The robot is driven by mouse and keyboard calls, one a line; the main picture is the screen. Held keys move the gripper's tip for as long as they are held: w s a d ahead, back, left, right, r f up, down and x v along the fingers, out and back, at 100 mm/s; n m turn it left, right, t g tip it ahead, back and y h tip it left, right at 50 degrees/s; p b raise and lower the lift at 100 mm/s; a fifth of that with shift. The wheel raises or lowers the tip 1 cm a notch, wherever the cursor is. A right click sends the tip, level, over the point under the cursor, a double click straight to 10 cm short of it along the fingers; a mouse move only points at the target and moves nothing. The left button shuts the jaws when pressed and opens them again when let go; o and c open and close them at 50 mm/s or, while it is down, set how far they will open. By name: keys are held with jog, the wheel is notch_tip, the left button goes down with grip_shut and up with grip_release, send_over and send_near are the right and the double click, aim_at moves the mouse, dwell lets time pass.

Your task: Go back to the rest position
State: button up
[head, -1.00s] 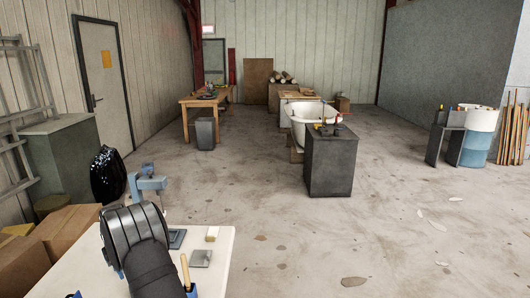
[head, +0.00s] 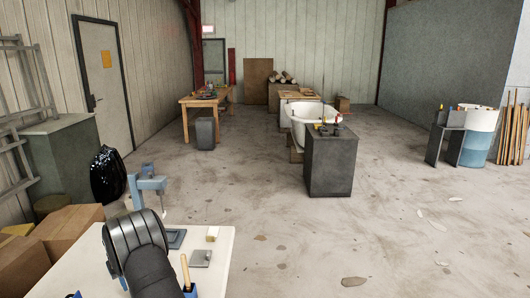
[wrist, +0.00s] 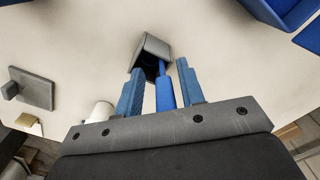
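My gripper (wrist: 157,75) shows in the wrist view with its two blue fingers apart. Below or between them is a grey, square-ended piece (wrist: 155,45) with a dark opening and a blue handle-like part (wrist: 165,92). Gaps show beside the blue part, and I see no finger gripping it. How far it lies below the fingertips I cannot tell. In the head view my dark wrist is over the white table (head: 215,275) at the lower left, and it hides the fingers.
A white cup (wrist: 100,112) is close to the left finger. Blue containers (wrist: 280,12) are at upper right. Cardboard boxes (head: 70,228) stand left.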

jog(key=r, duration=0.9)
jog(key=shift+s+d, duration=0.15)
jog(key=shift+s, duration=0.05)
jog(key=s+d+t+h, duration=0.2)
jog(key=s+d, duration=0.3)
jog(key=s, duration=0.4)
jog(key=s+d+t+h, duration=0.1)
jog(key=s+d, duration=0.4)
jog(key=s, duration=0.4)
jog(key=shift+r+t+h, duration=0.4)
jog(key=shift+c, duration=0.6)
dwell(0.4)
